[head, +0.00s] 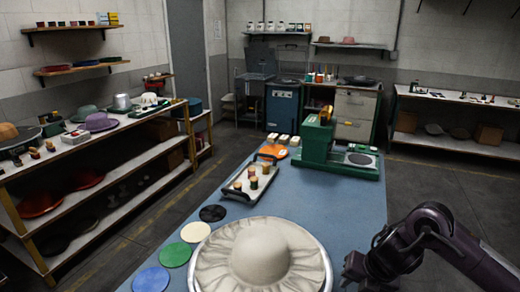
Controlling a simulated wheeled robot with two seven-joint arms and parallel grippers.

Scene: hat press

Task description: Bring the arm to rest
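My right arm comes in from the lower right in the head view. Its gripper (352,272) is low beside the right rim of a round metal tray, over the blue table (359,222). The gripper is dark and small, and I cannot tell whether its fingers are open or shut. I see nothing clearly held in it. My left arm and gripper are not in view. A cream wide-brimmed hat (262,252) with a rippled brim lies on the round tray (328,274) at the table's near end.
Black, white, green and blue discs (174,255) lie left of the tray. A handled tray (236,194) holds several small wooden-topped pieces. A green press (318,142) stands at the table's far right. An orange disc (273,151) lies near it. Hat shelves (110,142) stand left.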

